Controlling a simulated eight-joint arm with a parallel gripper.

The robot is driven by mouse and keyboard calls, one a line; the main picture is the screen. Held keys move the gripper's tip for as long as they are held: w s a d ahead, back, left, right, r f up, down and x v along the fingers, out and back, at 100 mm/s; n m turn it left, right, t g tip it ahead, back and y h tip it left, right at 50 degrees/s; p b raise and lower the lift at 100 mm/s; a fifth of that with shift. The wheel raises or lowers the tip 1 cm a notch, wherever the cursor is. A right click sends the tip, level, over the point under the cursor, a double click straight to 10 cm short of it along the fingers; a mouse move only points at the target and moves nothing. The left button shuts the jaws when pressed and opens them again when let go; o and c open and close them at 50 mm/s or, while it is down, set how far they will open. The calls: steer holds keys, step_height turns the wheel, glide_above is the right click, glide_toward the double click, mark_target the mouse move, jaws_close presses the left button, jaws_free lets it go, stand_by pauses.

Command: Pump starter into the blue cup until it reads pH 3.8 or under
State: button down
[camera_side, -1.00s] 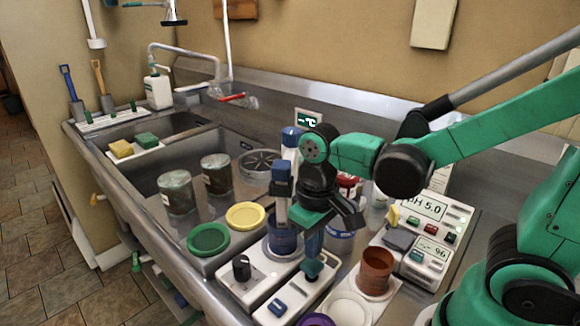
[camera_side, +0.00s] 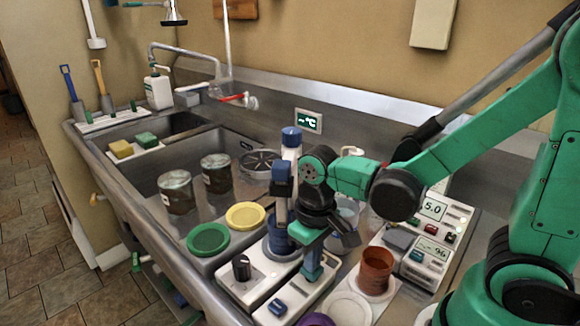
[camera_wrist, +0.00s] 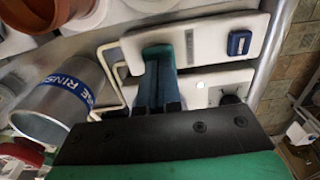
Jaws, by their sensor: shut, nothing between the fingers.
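The blue cup (camera_side: 283,242) stands on a white base with a black knob (camera_side: 241,267). A tall pale column with a blue cap (camera_side: 291,137) rises above the cup, and my wrist hides part of it. The pH display (camera_side: 432,208) reads 5.0. My gripper (camera_side: 312,275) is shut and points down over the white unit with a blue button (camera_side: 277,307), right of the cup. In the wrist view my gripper (camera_wrist: 158,52) reaches a teal end over that unit, beside the blue button (camera_wrist: 238,43). I cannot tell whether it touches.
A brown cup (camera_side: 376,270) stands to the right. A second display (camera_side: 432,252) sits below the pH display. Green (camera_side: 208,239) and yellow (camera_side: 245,215) round lids lie left.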

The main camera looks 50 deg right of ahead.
steer(key=shift+f, duration=0.2)
steer(key=shift+r, duration=3.55)
steer(key=shift+d, duration=0.1)
steer(key=t, duration=0.1)
steer(key=d+t, duration=0.1)
steer(key=shift+w+r+t, duration=0.3)
steer(key=shift+w+t, duration=0.05)
steer(key=shift+t, duration=0.05)
steer(key=t, duration=0.1)
steer(key=w+d+r+t, duration=0.1)
steer(key=t, duration=0.2)
steer(key=shift+w+d+r, duration=0.2)
steer(key=shift+d+r, duration=0.05)
steer(key=shift+d, duration=0.15)
